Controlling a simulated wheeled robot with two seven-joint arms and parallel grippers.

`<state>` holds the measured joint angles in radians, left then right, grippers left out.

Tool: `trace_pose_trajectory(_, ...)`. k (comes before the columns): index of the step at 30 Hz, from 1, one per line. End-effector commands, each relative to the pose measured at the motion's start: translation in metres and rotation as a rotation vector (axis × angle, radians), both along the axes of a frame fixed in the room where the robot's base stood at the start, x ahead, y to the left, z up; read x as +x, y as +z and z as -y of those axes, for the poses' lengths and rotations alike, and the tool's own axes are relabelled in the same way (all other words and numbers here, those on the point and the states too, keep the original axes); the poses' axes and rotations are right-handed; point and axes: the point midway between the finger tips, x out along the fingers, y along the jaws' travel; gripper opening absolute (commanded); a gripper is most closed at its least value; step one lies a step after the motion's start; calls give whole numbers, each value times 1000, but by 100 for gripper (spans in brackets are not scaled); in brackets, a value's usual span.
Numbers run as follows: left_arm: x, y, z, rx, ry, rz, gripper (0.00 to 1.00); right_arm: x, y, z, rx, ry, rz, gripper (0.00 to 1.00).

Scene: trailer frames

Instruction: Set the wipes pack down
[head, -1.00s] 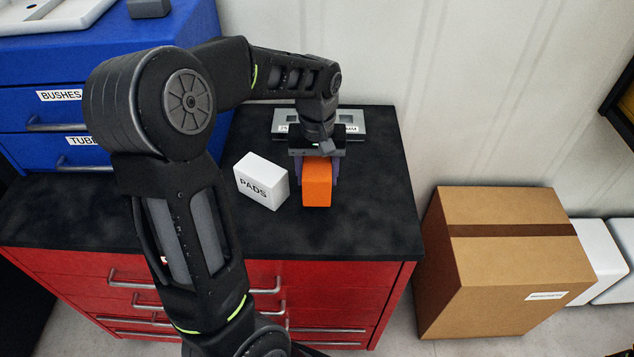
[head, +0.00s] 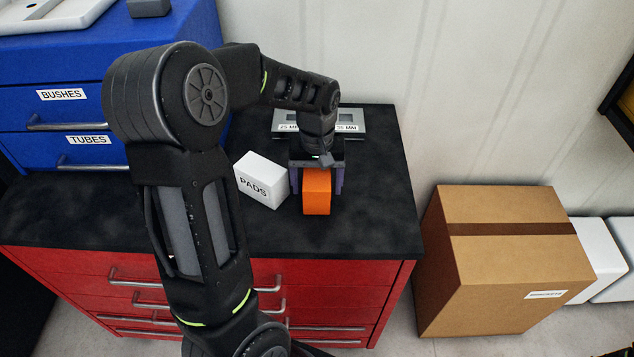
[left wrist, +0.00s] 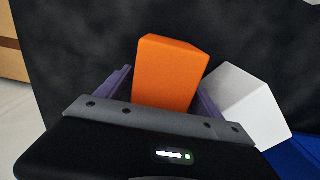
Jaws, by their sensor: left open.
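The wipes pack looks to be the orange block (head: 317,193), which stands on the black top of the red cabinet (head: 375,225). My left gripper (head: 317,186) is over it with one purple finger on each side. The left wrist view also shows the orange block (left wrist: 168,72) between the two fingers (left wrist: 160,90), with small gaps beside it. The jaws are open. The block's underside is hidden, but it appears to rest on the top. My right gripper is not in view.
A white PADS box (head: 262,181) stands just left of the orange block. A grey plate with size labels (head: 348,120) lies behind the gripper. Blue drawers (head: 60,120) rise at the left. A cardboard box (head: 500,260) is on the floor at the right. The cabinet top's right side is clear.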

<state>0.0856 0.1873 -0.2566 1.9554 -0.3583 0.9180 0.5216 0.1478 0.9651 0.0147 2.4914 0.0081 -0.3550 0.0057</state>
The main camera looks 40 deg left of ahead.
Motion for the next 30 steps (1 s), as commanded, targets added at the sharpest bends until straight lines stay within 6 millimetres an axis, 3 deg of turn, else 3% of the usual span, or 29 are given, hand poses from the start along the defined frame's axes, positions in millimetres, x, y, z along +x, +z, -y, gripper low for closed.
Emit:
trace_pose_trajectory(11, 1, 12, 0, 1, 0, 4, 76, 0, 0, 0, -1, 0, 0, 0)
trace_pose_trajectory(24, 1, 96, 0, 1, 0, 4, 76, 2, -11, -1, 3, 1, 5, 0)
trace_pose_trajectory(30, 0, 120, 0, 1, -1, 1, 76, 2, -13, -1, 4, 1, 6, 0)
